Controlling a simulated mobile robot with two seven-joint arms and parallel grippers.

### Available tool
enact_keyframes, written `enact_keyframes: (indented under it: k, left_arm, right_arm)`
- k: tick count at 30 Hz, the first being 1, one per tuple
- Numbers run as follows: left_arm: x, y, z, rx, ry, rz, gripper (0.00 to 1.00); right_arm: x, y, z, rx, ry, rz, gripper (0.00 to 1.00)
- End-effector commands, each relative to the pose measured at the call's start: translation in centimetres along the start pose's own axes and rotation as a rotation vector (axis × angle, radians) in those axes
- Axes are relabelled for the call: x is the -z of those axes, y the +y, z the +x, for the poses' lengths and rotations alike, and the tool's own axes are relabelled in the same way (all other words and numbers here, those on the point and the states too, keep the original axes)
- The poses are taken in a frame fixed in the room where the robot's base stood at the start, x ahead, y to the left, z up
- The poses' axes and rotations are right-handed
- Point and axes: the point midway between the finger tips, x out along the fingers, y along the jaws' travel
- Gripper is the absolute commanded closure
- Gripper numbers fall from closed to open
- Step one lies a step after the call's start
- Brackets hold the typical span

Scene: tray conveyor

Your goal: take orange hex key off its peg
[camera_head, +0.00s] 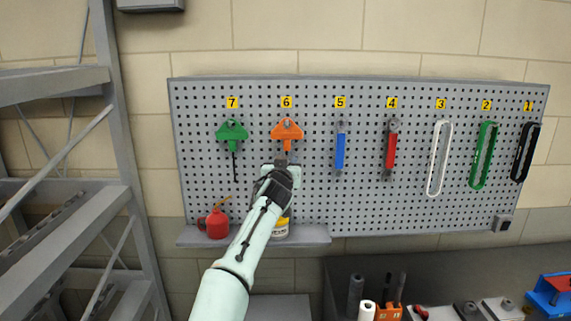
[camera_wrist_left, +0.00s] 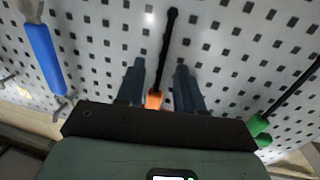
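The orange hex key (camera_head: 287,130) hangs on the pegboard under label 6, with its orange T-handle at the top. My left gripper (camera_head: 281,160) is just below the handle in the head view and hides most of the shaft. In the left wrist view my left gripper (camera_wrist_left: 160,68) has its two fingers apart. The dark shaft and a bit of the orange handle (camera_wrist_left: 153,100) show between them, with a gap on each side. Whether the fingers reach around the key in depth is hard to tell. My right gripper is not in view.
A green hex key (camera_head: 233,133) hangs to the left and a blue-handled tool (camera_head: 340,150) to the right. A red oil can (camera_head: 216,222) and a partly hidden yellow-and-white container (camera_head: 281,230) stand on the ledge (camera_head: 313,234) below. Metal shelving (camera_head: 70,130) is at the left.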

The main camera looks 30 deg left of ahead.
Motion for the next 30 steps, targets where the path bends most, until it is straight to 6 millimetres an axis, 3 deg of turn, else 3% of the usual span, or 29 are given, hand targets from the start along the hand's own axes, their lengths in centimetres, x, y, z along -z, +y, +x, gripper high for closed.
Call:
enact_keyframes:
  k: [3, 6, 30]
  left_arm:
    - [-0.11, 0.00, -0.02, 0.000, -0.001, 0.001, 0.67]
    - [-0.09, 0.00, -0.02, 0.000, -0.001, 0.001, 0.99]
    - [0.61, 0.04, -0.52, 0.000, 0.001, 0.001, 1.00]
  right_arm:
    - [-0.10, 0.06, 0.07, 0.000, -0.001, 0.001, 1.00]
    - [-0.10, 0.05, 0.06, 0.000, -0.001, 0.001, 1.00]
    - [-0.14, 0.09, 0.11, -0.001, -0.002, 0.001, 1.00]
